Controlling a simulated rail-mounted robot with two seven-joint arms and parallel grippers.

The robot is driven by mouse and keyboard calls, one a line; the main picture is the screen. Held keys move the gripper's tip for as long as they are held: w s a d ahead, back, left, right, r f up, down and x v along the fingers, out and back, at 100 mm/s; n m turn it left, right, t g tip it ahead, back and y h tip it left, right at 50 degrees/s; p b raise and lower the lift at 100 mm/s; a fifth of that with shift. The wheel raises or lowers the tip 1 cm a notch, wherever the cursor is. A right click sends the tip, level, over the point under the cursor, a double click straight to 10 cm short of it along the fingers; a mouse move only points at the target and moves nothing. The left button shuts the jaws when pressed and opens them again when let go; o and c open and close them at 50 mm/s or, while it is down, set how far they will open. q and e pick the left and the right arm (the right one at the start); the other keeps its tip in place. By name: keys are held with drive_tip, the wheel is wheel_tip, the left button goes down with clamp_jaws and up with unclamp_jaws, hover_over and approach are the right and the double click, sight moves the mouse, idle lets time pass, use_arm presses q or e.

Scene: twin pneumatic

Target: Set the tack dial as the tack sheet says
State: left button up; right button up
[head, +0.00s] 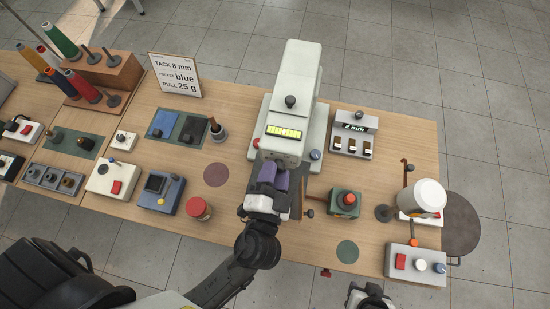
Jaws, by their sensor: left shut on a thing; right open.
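The tack sheet (176,76) stands upright at the back left and reads TACK 8 mm, POCKET blue, PULL 25 g. A tall white machine (297,70) stands mid-table with a lit yellow bar display (284,132) and a black knob (290,101). My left gripper (268,172) is shut against the machine's front, just below the display. The part between its purple fingers is hidden, and I cannot tell for sure that it is the tack dial. A unit right of the machine has a small readout (355,127) that seems to show 2 mm. My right gripper (370,291) is open at the bottom edge, apart from the table.
To the right are a green box with a red knob (345,202), a white cylinder (429,196) and a control box (414,263). The front middle of the table is mostly clear.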

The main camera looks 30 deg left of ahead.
idle(0.4)
use_arm(q)
drive_tip(key=o, duration=0.9)
drive_tip(key=b+v, duration=0.3)
drive_tip(key=v, duration=1)
drive_tip(key=shift+s+d, duration=0.15)
drive_tip(key=shift+s, duration=0.2)
